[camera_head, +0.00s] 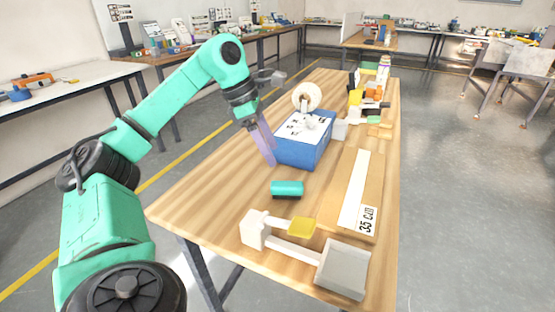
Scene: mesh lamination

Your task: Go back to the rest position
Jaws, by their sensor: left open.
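My left gripper (266,142) hangs from the green left arm, which comes in from the left. Its purple fingers point down beside the left side of a blue box (300,153) with a white printed top. The fingers are open, and I see nothing between them. I cannot tell whether they touch the box. My right gripper is not in the picture.
Small items crowd the far end. The table's left front is clear.

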